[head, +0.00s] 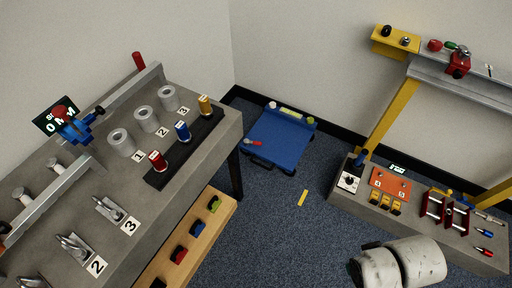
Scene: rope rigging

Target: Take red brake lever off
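A red upright handle (139,62) stands at the back end of the metal rail on the left workbench. It looks like a lever, but I cannot be sure it is the brake lever. A blue device with a red top (62,112) sits by a lit display at the left of the bench. Another red fitting (459,64) is mounted on the grey beam at upper right. White rounded links of my arm show at the lower right. My gripper is not visible in the head view.
The left workbench (50,170) carries grey rollers, red, blue and yellow spools, and metal cleats. A blue creeper-like board (273,140) and a yellow strip (303,198) lie on the floor. A low grey bench (400,222) with tools stands right. Carpet between is mostly clear.

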